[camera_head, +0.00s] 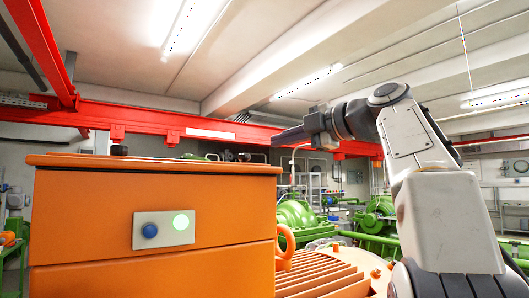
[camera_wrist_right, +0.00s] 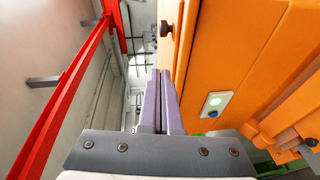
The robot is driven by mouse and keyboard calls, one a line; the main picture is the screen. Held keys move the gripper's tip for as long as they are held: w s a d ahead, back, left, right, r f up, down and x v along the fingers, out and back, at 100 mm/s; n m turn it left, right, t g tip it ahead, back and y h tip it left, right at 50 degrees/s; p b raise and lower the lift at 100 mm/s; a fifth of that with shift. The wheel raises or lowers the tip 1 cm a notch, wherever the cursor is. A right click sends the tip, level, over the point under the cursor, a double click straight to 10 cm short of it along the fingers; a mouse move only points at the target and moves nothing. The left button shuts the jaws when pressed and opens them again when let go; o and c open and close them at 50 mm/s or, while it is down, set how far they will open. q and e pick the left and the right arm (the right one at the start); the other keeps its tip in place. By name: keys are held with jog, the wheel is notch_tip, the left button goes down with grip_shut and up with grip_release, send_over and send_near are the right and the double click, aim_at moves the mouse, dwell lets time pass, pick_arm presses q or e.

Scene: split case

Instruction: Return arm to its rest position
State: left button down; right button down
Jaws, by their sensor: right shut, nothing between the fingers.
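My right arm (camera_head: 417,150) comes in from the right in the head view and reaches up and to the left. Its gripper (camera_head: 284,136) points left, above and beside the right end of the orange case. In the right wrist view the gripper's two purple fingers (camera_wrist_right: 162,88) lie together, shut with nothing between them. The orange case (camera_head: 90,220) fills the lower left of the head view and also shows on the right in the wrist view (camera_wrist_right: 250,50). Its plate (camera_head: 164,229) carries a blue button and a lit green-white button. My left gripper is out of view.
A red overhead beam (camera_head: 240,130) runs behind the case. A dark knob (camera_head: 119,150) stands on the case top. Orange ribs (camera_head: 320,275) and an orange ring (camera_head: 285,243) are right of the case. Green machinery (camera_head: 294,214) stands behind. The air above the case looks free.

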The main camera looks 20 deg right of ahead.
jog(key=w+a+f+m+g, duration=0.2)
jog(key=a+f+m, duration=0.1)
jog(key=a+f, duration=0.3)
jog(key=w+a+f+m+g, duration=0.2)
jog(key=a+f+m, duration=0.2)
jog(key=f, duration=0.4)
jog(key=s+a+f+m+g, duration=0.1)
jog(key=s+a+f+g, duration=0.1)
jog(key=a+f, duration=0.3)
jog(key=s+a+f+m+g, duration=0.2)
jog(key=s+a+f+g, duration=0.1)
jog(key=f, duration=0.8)
jog(key=s+a+f+m+g, duration=0.2)
jog(key=s+a+f, duration=0.3)
jog(key=a+f, duration=0.2)
jog(key=shift+a+f+g+h, duration=0.2)
jog(key=shift+f+g+h, duration=0.15)
jog(key=shift+f, duration=0.6)
jog(key=s+d+f+m+g+h, duration=0.2)
jog(key=s+f+h, duration=0.3)
jog(key=s+f, duration=1.4)
jog(key=shift+s+g, duration=0.8)
jog(key=shift+g, duration=0.05)
